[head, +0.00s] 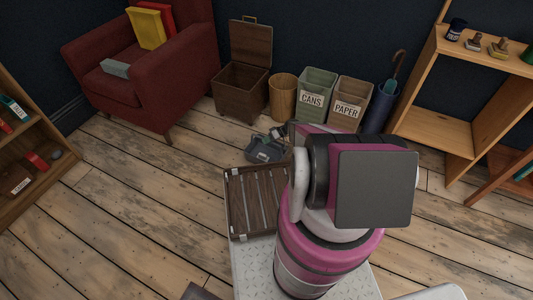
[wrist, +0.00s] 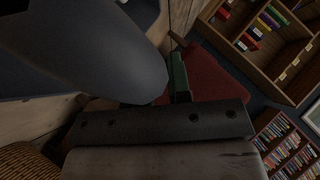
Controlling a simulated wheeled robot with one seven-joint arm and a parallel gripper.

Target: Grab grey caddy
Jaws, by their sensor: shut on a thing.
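The grey caddy (head: 264,151) shows in the head view in front of the bins, just beyond the slatted wooden rack. My gripper (head: 279,134) is at its upper right side and is shut on it. My arm covers part of the view to the right of the caddy. I cannot tell whether the caddy touches the floor. In the wrist view a large smooth grey shape (wrist: 90,45) fills the upper left; I cannot tell what it is.
A brown chest (head: 239,91) with its lid up, a wicker basket (head: 283,97), a cans bin (head: 314,95) and a paper bin (head: 347,103) stand behind. A red armchair (head: 139,79) is at the upper left. The slatted rack (head: 233,211) is in front. The left floor is clear.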

